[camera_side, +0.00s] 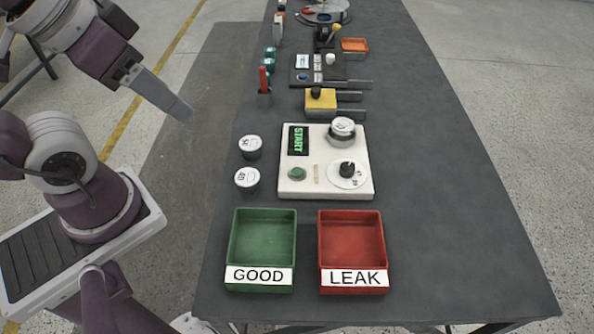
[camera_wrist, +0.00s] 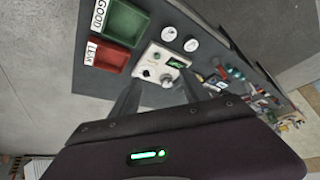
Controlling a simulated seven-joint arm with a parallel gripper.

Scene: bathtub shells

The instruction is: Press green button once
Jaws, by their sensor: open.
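The green button (camera_side: 297,173) is a small round button at the front left of a white control box (camera_side: 310,190) on the dark table. A display (camera_side: 298,140) reading START in green is behind it. A black knob on a white dial (camera_side: 347,172) is to its right. My gripper (camera_side: 184,114) is raised left of the table in the side view, well apart from the button. In the wrist view my gripper (camera_wrist: 158,92) shows two separated fingers, open with nothing held, and the box (camera_wrist: 152,60) lies beyond them.
A silver-topped round part (camera_side: 341,131) sits on the box's back right. Two white-lidded cans (camera_side: 250,147) (camera_side: 247,179) stand left of it. A green GOOD tray (camera_side: 263,238) and a red LEAK tray (camera_side: 352,240) are in front. Yellow block (camera_side: 321,99) and other fixtures stand behind. The table's right side is clear.

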